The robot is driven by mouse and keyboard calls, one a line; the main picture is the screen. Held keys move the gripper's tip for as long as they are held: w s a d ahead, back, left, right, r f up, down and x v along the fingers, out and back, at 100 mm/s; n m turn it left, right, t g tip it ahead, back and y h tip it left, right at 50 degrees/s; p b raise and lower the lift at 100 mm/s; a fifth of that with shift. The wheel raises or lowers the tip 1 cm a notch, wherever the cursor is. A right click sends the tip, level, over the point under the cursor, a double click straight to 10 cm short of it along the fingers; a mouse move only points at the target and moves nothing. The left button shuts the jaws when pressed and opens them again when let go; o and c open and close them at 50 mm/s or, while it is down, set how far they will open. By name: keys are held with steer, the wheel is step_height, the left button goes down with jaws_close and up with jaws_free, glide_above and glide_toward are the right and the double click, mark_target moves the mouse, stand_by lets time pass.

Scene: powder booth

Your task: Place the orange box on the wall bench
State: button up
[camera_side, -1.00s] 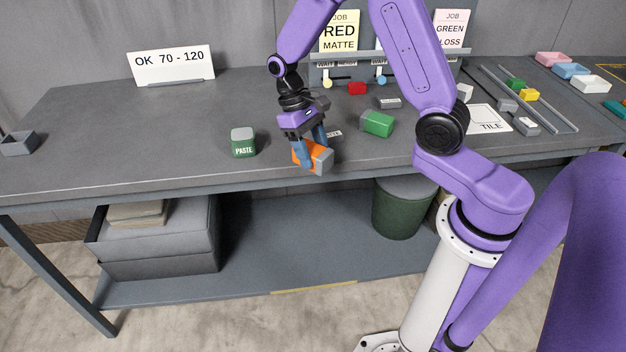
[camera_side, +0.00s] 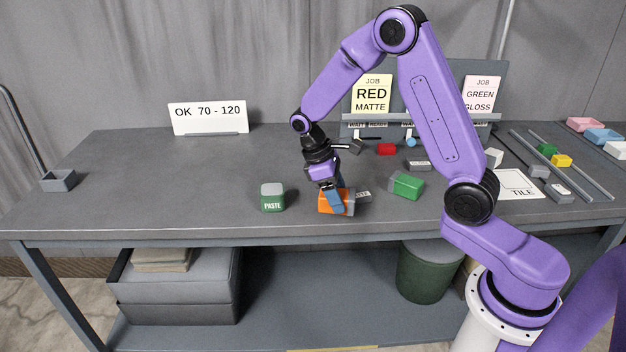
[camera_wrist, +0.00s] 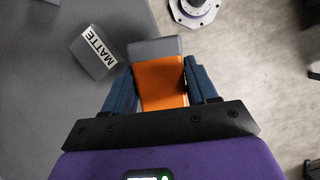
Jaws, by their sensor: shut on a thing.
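The orange box (camera_side: 327,204) has a grey end and is held between the blue fingers of my gripper (camera_side: 334,198). The wrist view shows the orange box (camera_wrist: 160,78) between both fingers (camera_wrist: 163,90), its grey end pointing away from the palm. The grey bench (camera_side: 130,190) runs along the curtained wall. In the side view the box is near the bench's front edge. I cannot tell whether it touches the top. In the wrist view the bench lies left of the box and the floor right.
A grey block labelled MATTE (camera_wrist: 95,52) lies close beside the box. A small grey tray (camera_side: 59,181) sits far left. The bench's left part is largely clear.

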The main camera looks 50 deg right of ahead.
steer(key=w+d+r+n+t, duration=0.4)
steer(key=n, duration=0.8)
steer(key=w+d+r+n+t, duration=0.4)
steer(key=w+r+n, duration=0.1)
steer(key=n, duration=0.7)
steer(key=shift+d+n+y, duration=0.35)
steer(key=shift+n+y, duration=0.05)
steer(key=shift+w+r, duration=0.1)
steer(key=w+d+f, duration=0.1)
steer(key=w+f, duration=0.2)
steer(key=w, duration=0.1)
steer(key=w+d+f, duration=0.1)
steer(key=w+f, duration=0.2)
steer(key=w, duration=0.1)
steer(key=w+d+f, duration=0.1)
steer(key=w+f, duration=0.1)
steer(key=w, duration=0.2)
steer(key=shift+w+f, duration=0.35)
steer(key=shift+f, duration=0.05)
steer(key=shift+w+f, duration=0.2)
steer(key=shift+f, duration=0.1)
steer(key=shift+s+x, duration=0.15)
steer(key=shift+x, duration=0.65)
steer(key=shift+s+x, duration=0.15)
steer(key=shift+x, duration=0.7)
